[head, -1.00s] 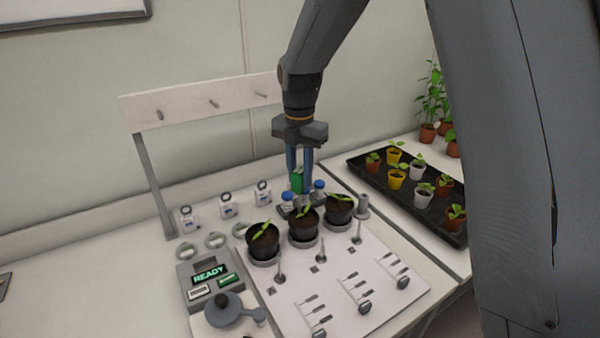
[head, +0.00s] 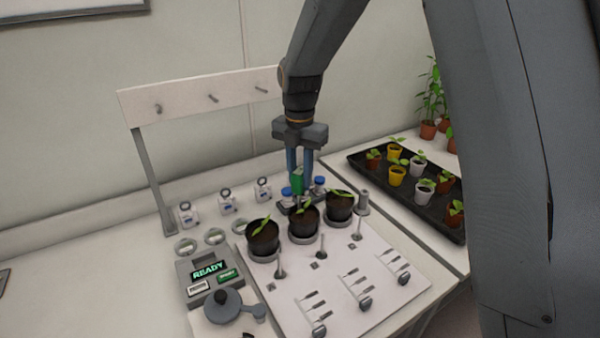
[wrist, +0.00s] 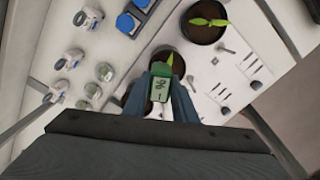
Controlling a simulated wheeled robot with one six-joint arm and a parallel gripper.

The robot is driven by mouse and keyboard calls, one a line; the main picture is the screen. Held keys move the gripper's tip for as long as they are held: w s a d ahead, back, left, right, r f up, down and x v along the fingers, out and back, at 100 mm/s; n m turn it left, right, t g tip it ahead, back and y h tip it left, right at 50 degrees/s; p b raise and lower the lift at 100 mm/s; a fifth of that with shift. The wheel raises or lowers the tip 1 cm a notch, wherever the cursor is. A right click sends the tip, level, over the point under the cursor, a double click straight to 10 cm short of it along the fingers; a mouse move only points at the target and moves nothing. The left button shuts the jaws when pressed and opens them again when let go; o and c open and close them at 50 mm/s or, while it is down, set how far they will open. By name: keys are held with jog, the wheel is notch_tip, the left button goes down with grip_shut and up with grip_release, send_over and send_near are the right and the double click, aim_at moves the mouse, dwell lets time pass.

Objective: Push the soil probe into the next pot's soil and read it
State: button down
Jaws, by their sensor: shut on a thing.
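My gripper (head: 299,176) is shut on the green soil probe (head: 298,183), held upright over the middle black pot (head: 304,234). In the wrist view the probe (wrist: 160,88) shows a small display between the fingers; its rotated marks are too small to read surely. The probe's lower end is hard to see, so I cannot tell whether it is in the soil. The left pot (head: 263,247) and right pot (head: 340,216) stand beside the middle one, each with soil and a green seedling.
Blue-capped bottles (head: 319,184) stand close behind the pots. A console (head: 208,286) reading READY is at the front left. Small tools lie on the white board (head: 290,300) in front. A black tray (head: 437,229) of potted seedlings is at right.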

jog(key=shift+f+b, duration=0.65)
jog(key=shift+f, duration=0.85)
jog(key=c, duration=1.4)
grip_release()
jog(key=shift+o, duration=0.2)
